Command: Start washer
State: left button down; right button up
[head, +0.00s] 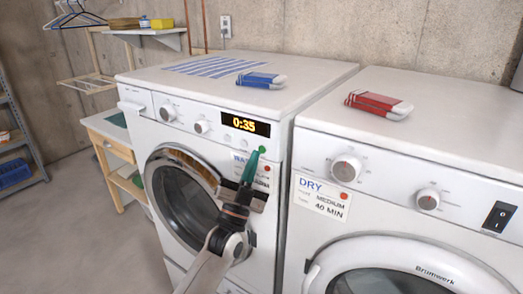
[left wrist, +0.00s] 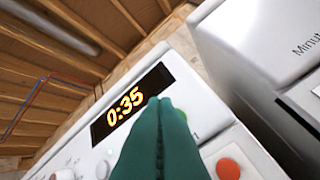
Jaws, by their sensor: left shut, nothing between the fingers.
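The white washer (head: 218,150) stands on the left, with a lit display (head: 246,125) reading 0:35; the display also shows in the left wrist view (left wrist: 130,103). Below it in the head view, a small green button (head: 262,149) sits right at the tips of my left gripper (head: 255,156). A red button (head: 267,168) is lower; a red-orange one shows beside the fingers in the left wrist view (left wrist: 228,169). The gripper's green fingers are shut and empty, close to the panel; they hide part of the wash sign (head: 238,158). Whether they touch the green button I cannot tell.
The dryer (head: 400,140) stands close on the right, with knobs, a black switch (head: 499,217) and a dry sign (head: 321,198). Blue (head: 261,80) and red (head: 379,104) packs lie on top. A wooden table (head: 110,140) stands left; the floor there is open.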

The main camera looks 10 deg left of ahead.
pick_arm(q)
jog(key=shift+w, duration=0.15)
jog(key=shift+w+d, duration=0.15)
jog(key=shift+w, duration=0.15)
